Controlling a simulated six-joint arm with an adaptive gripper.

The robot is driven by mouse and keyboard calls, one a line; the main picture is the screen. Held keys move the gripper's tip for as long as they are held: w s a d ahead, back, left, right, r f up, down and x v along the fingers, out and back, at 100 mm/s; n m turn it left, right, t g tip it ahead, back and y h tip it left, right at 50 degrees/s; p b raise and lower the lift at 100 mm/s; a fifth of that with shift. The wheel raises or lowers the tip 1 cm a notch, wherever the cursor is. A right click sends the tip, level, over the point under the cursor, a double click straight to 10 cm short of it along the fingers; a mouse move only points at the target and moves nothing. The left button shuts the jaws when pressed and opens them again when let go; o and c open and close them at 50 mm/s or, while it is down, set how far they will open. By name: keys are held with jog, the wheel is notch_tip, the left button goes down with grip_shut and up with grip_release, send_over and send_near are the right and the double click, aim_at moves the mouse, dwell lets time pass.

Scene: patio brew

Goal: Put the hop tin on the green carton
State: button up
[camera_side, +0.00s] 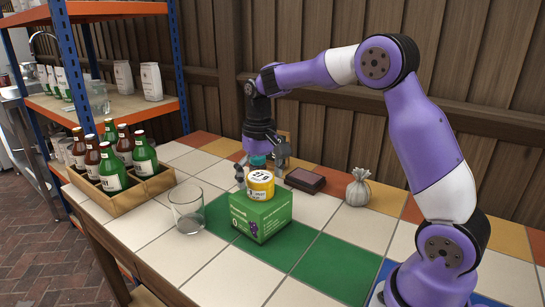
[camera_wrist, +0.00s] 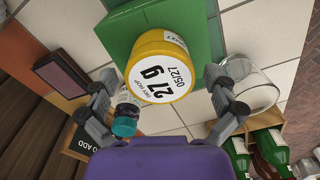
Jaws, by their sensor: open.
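The hop tin (camera_side: 261,185), yellow with a white lid, sits upright on top of the green carton (camera_side: 262,219). In the wrist view the tin (camera_wrist: 160,70) shows its printed lid, with the carton (camera_wrist: 203,28) beneath it. My gripper (camera_side: 261,176) is open just above the tin, pointing down. In the wrist view its fingers stand apart on either side of the tin, with visible gaps. The tin's base is partly hidden in the wrist view.
A clear glass (camera_side: 187,209) stands left of the carton. A bottle crate (camera_side: 122,203) is further left. A teal-capped jar (camera_wrist: 125,118), a dark brown block (camera_side: 305,180) and a small sack (camera_side: 358,188) are behind. Green tiles (camera_side: 335,267) in front right are clear.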

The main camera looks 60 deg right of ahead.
aim_at(260, 176)
notch_tip(260, 176, up, 10)
jog(key=s+a+r+n+t, duration=0.2)
jog(key=s+a+r+t, duration=0.1)
jog(key=s+a, duration=0.3)
jog(key=s+a+f+n+t, duration=0.2)
jog(key=s+f, duration=0.4)
jog(key=s, duration=0.3)
jog(key=shift+s+f+n+t, duration=0.2)
jog(key=shift+s+n+t, duration=0.1)
jog(key=shift+s, duration=0.05)
